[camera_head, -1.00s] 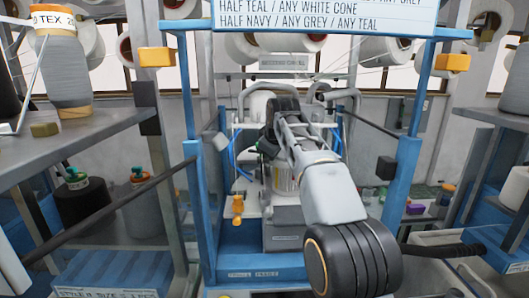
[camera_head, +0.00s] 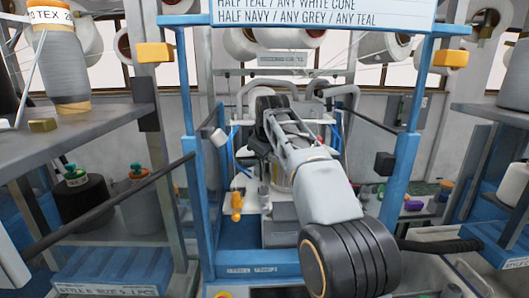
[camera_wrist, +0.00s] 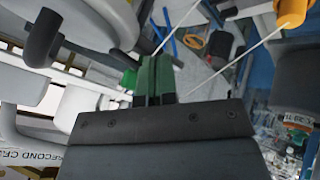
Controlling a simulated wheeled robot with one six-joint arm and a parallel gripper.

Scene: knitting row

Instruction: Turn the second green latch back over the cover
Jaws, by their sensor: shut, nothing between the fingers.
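In the wrist view, my gripper (camera_wrist: 155,80) shows two dark green fingers lying close together, shut and empty. A brighter green piece (camera_wrist: 130,78), likely a green latch, shows just left of the fingertips, against a pale rounded part of the machine. I cannot tell whether it touches the fingers, nor its angle to the cover. The cover cannot be made out clearly. In the head view, my arm reaches into the machine (camera_head: 281,232) between the blue posts, and hides the fingers and the latches.
Blue posts (camera_head: 190,150) and (camera_head: 410,150) stand on both sides of my arm. A yellow-orange fitting (camera_head: 237,205) is at the machine's left front. A shelf (camera_head: 75,140) with a yarn cone (camera_head: 62,65) is at left. In the wrist view, pale threads (camera_wrist: 235,60) cross near the fingers.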

